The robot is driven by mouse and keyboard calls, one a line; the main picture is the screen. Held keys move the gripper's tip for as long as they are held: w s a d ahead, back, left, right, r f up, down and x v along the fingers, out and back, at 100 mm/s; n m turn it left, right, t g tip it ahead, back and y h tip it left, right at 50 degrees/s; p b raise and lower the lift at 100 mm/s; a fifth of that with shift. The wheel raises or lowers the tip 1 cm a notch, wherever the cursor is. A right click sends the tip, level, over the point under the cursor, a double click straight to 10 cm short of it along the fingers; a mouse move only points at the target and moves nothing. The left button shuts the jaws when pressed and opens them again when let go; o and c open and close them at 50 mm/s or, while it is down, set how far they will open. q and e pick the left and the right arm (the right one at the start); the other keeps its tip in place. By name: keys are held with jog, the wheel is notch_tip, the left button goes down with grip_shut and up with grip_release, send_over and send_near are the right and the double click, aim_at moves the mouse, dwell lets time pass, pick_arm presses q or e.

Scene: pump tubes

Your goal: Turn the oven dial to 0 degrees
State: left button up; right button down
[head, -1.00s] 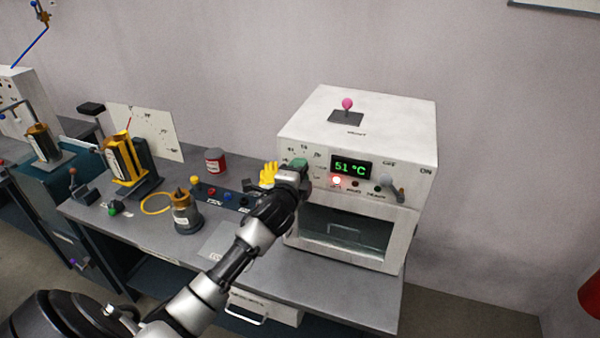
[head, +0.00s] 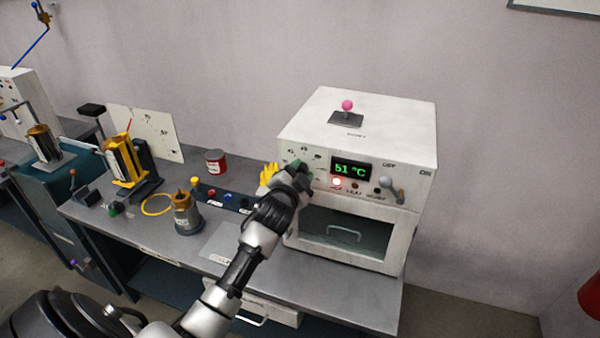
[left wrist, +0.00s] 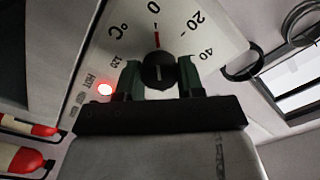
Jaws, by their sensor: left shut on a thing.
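The white oven (head: 335,130) stands on the bench, with its green display (head: 349,169) reading 51 °C. The black oven dial (left wrist: 158,72) shows in the left wrist view between the two green fingers of my left gripper (left wrist: 159,78), which is shut on it. A red mark (left wrist: 156,40) lies between the dial and the printed 0, in line with the pale line on the dial. In the head view my left gripper (head: 297,170) is at the left of the oven's front panel and hides the dial. My right gripper is not in view.
A lever (head: 392,188) is at the right of the oven panel, and a pink-knobbed lever (head: 347,106) is on its top. A red lamp (head: 337,183) is lit. A yellow object (head: 268,174), a red can (head: 215,161) and a brass-topped pot (head: 186,213) stand left of the oven.

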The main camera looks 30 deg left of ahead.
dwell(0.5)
pick_arm(q)
jog(key=o, duration=0.9)
jog(key=shift+s+f, duration=0.1)
jog(key=b+v, duration=0.2)
jog(key=v, duration=0.8)
jog(key=shift+s+b, duration=0.35)
